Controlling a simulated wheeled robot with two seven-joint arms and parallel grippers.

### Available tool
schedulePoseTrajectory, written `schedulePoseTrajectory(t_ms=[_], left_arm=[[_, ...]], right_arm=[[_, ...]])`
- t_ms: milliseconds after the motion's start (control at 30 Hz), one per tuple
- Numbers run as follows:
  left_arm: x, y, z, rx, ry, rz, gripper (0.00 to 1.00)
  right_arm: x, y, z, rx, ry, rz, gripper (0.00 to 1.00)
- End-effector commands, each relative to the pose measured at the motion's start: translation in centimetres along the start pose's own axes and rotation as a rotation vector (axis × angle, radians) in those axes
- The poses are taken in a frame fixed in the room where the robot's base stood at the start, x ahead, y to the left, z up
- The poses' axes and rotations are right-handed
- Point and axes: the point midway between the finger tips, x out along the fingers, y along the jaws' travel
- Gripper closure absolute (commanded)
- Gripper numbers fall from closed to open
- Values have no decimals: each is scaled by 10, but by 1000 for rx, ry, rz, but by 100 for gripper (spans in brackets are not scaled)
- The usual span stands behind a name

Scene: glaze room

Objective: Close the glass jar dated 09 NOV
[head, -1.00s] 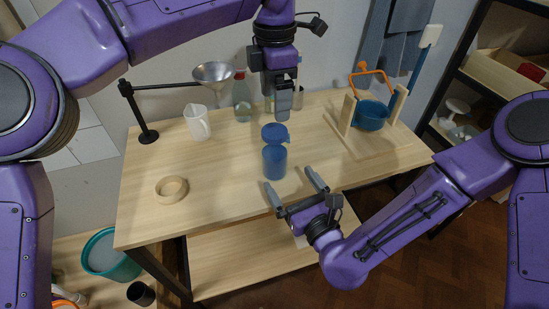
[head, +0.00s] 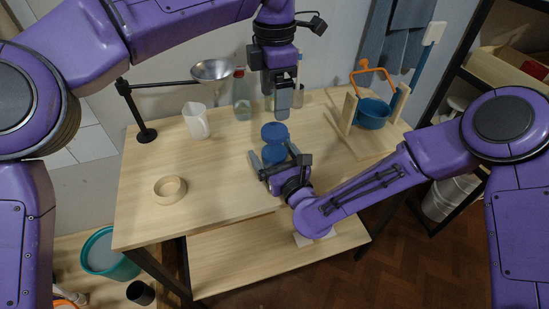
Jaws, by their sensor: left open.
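A blue glass jar (head: 274,155) stands on the table. Its round blue lid (head: 274,131) shows just above and behind the mouth and seems raised; I cannot tell how it joins the jar. No date is readable. My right gripper (head: 275,156) is at the jar, one finger on each side of its body, apparently still open; contact is not clear. My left gripper (head: 283,112) points down above and behind the lid, open and empty, with its fingers seen nearly edge-on.
A green bottle (head: 242,96) and white jug (head: 196,121) stand at the back left, near a funnel (head: 212,70) on a stand. A tape ring (head: 170,190) lies front left. A blue pot (head: 373,113) hangs in a wooden frame at right. The table's left middle is clear.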

Motion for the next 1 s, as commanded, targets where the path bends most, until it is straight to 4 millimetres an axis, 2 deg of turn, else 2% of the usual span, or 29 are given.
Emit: schedulePoseTrajectory(t_ms=[33, 267, 367, 433, 700, 800, 1000], left_arm=[[0, 0, 0, 0, 0, 0, 17], [1, 0, 0, 0, 0, -3, 17], [2, 0, 1, -62, -8, -12, 17], [2, 0, 1, -191, -7, -14, 17], [0, 0, 0, -879, -3, -5, 17], [0, 0, 0, -1054, -1, -1, 17], [0, 0, 0, -1181, 0, 0, 17]], right_arm=[[0, 0, 0, 0, 0, 0, 26], [0, 0, 0, -1, 0, 0, 100], [0, 0, 0, -1, 0, 0, 100], [0, 0, 0, -1, 0, 0, 100], [0, 0, 0, -1, 0, 0, 100], [0, 0, 0, -1, 0, 0, 100], [0, 0, 0, -1, 1, 0, 100]])
